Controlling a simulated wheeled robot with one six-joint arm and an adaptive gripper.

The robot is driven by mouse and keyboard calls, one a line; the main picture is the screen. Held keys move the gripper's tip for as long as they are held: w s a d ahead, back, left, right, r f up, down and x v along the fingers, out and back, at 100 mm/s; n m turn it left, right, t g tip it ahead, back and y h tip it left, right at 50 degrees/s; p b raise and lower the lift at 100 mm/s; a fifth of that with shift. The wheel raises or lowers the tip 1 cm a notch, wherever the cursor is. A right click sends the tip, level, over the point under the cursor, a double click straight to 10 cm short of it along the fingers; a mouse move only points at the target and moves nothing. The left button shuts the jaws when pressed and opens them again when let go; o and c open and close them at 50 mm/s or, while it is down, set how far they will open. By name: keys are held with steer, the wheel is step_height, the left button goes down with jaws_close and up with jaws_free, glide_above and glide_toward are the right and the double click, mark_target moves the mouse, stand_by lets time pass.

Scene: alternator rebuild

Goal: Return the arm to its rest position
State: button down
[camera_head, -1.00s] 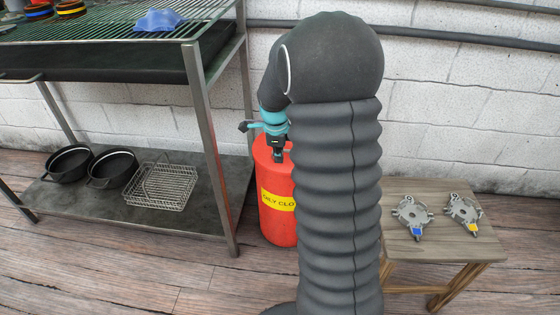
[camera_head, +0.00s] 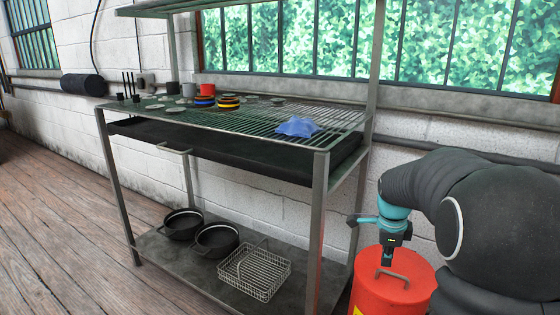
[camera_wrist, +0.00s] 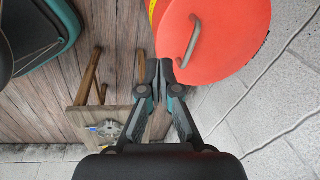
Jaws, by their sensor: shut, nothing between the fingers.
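My gripper (camera_head: 387,258) hangs at the right of the head view, at the end of my dark sleeved arm with its teal wrist. It points down just above the lid of a red can (camera_head: 408,277). In the wrist view my gripper (camera_wrist: 165,72) is shut with its fingertips together and nothing between them. The red can's lid with its grey handle (camera_wrist: 218,20) lies beyond the fingertips there. I cannot tell whether the fingers touch the lid.
A metal rack (camera_head: 315,215) stands left of the can, with a blue cloth (camera_head: 298,127) on its grid top. Its lower shelf holds two black pots (camera_head: 216,238) and a wire basket (camera_head: 255,268). A wooden stool (camera_wrist: 82,120) with a metal part shows in the wrist view.

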steer(key=s+a+r+n+t, duration=0.1)
steer(key=s+a+r+n, duration=0.1)
steer(key=s+a+n, duration=0.2)
steer(key=s+a+r+n+t, duration=0.2)
steer(key=s+a+n, duration=0.3)
steer(key=s+n, duration=0.5)
steer(key=s+a+r+n+t+y, duration=0.1)
steer(key=s+a+r+n, duration=0.2)
steer(key=s+a+n, duration=0.2)
steer(key=s+n, duration=0.3)
steer(key=s, duration=0.4)
steer(key=shift+a, duration=0.15)
